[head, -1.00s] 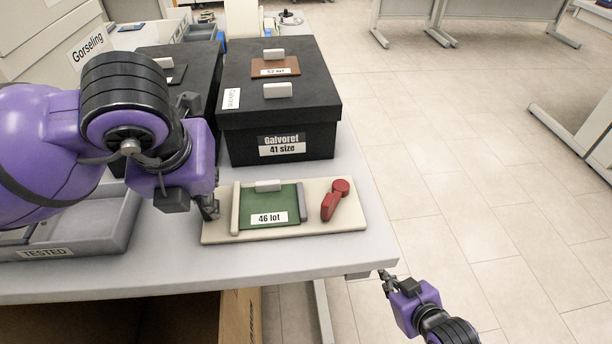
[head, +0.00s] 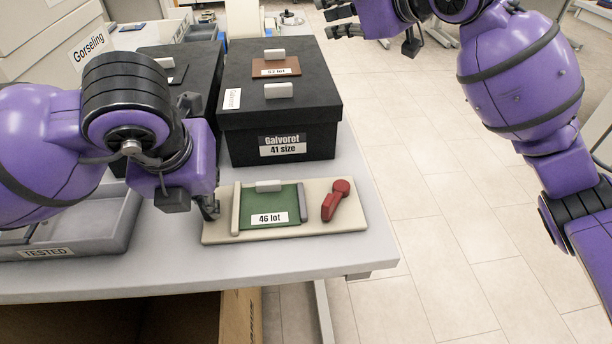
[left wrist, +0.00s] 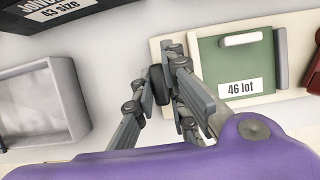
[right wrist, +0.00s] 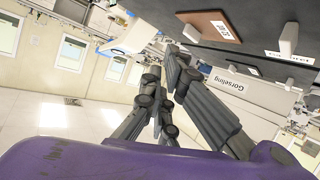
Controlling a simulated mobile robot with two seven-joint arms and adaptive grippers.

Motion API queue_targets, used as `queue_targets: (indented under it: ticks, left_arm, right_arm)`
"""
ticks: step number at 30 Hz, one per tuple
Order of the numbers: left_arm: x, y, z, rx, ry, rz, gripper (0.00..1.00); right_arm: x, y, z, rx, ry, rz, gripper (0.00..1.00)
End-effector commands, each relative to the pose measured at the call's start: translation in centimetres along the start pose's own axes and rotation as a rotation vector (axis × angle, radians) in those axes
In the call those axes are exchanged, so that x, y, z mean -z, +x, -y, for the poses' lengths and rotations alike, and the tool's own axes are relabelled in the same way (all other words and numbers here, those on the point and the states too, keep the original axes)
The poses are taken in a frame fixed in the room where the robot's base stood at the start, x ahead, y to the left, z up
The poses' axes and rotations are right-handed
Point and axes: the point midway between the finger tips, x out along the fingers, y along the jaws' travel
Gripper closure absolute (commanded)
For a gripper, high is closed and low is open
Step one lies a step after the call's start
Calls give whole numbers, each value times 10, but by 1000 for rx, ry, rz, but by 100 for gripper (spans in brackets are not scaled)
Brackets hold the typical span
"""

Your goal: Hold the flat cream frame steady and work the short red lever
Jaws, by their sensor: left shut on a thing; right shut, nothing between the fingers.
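The flat cream frame (head: 350,217) lies on the table near its front right edge. The short red lever (head: 331,206) stands on the frame's right part. My left gripper (head: 211,211) is shut on the frame's left edge; the left wrist view shows its fingers (left wrist: 168,75) there, partly hiding that edge. My right gripper (head: 337,20) is shut and empty, raised beyond the table's right side; its fingers (right wrist: 162,78) show in the right wrist view.
A black "Galvoret 41 size" box (head: 280,115) with a brown "52 lot" plate stands behind the frame. A grey "TESTED" tray (head: 100,240) lies at the left. The floor right of the table is open.

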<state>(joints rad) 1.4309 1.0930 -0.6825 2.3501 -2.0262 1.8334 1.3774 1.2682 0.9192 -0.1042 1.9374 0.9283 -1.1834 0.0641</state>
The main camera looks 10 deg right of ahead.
Motion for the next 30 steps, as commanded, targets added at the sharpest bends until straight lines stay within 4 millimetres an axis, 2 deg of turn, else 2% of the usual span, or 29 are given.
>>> queue_targets:
  ticks: [1,4,6,9,13,15,18,23,30]
  left_arm:
    - [0,0,0,0,0,-1,100]
    - [0,0,0,0,0,-1,100]
    - [0,0,0,0,0,-1,100]
    - [0,0,0,0,0,-1,100]
    - [0,0,0,0,0,-1,100]
    - [0,0,0,0,0,-1,100]
    - [0,0,0,1,1,-1,100]
    - [0,0,0,1,1,-1,100]
    - [0,0,0,1,1,-1,100]
  right_arm:
    - [14,-7,32,71,-17,46,100]
    - [2,-24,107,229,-37,225,100]
    - [-18,-42,146,309,-60,368,100]
    - [-46,-70,182,376,-100,549,100]
    - [-72,-100,202,410,-145,713,100]
    - [-80,-109,206,415,-159,763,100]
    - [-88,-112,210,421,-167,796,100]
    - [-105,-100,217,424,-167,802,100]
    - [-142,-68,233,424,-167,800,100]
